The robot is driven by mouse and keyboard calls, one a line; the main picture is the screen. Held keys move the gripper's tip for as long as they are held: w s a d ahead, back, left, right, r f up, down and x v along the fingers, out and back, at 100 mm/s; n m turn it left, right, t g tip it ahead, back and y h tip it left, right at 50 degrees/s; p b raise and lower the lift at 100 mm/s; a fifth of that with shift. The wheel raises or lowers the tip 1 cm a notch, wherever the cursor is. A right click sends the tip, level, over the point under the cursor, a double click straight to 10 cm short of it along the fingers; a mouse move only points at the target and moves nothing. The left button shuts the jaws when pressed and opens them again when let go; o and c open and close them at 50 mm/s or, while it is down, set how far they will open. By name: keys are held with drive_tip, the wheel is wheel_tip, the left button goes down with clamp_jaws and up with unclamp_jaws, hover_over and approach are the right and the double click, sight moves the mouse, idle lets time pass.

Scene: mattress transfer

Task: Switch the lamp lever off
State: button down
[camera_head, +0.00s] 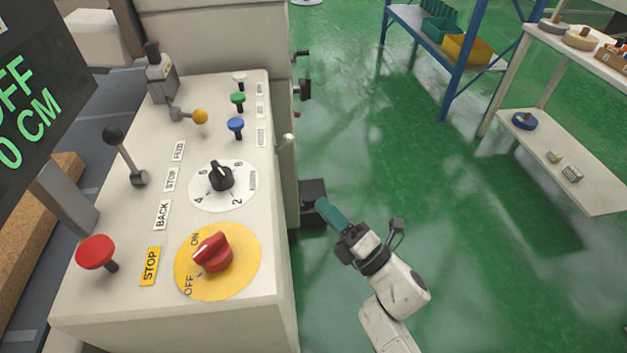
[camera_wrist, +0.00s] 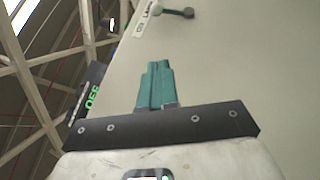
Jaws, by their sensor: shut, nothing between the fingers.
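The console top (camera_head: 120,290) carries a red mushroom button (camera_head: 96,252), a red ON/OFF knob (camera_head: 213,251), a black dial (camera_head: 221,177) and a black-balled lever (camera_head: 125,155). A dark box (camera_head: 313,192) juts from the machine's side near my fingers.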

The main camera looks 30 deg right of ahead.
approach(284, 142)
drive_tip(key=w+a, duration=0.2)
drive_tip(key=a, duration=0.2)
drive_tip(key=shift+w+d+r+p, duration=0.25)
drive_tip(key=shift+w+d+r, duration=0.2)
drive_tip(key=shift+w, duration=0.25)
drive_tip(key=shift+w+d+r+p, duration=0.2)
drive_tip(key=shift+w+d+r, duration=0.2)
drive_tip(key=shift+w+r, duration=0.25)
drive_tip(key=shift+w+r+p, duration=0.1)
drive_tip(key=shift+p, duration=0.25)
drive_tip(key=w+r+m+g+h+p, duration=0.1)
drive_tip(key=w+r+m+g+p, duration=0.1)
drive_tip(key=p, duration=0.8)
drive_tip(key=w+d+r+m+g+h+p, duration=0.1)
drive_tip(key=w+m+g+p, duration=0.1)
drive_tip(key=p, duration=0.8)
drive_tip(key=shift+d+r+h+p, duration=0.15)
drive_tip(key=shift+r+h+p, duration=0.15)
drive_tip(key=shift+r, duration=0.1)
drive_tip(key=shift+w+d+r+b, duration=0.1)
drive_tip(key=shift+w+d+b, duration=0.1)
drive_tip(key=shift+w, duration=0.35)
drive_tip(key=shift+w+d+r+b, duration=0.1)
drive_tip(key=shift+w+d+b, duration=0.1)
drive_tip(key=shift+w, duration=0.4)
drive_tip(key=shift+w, duration=0.1)
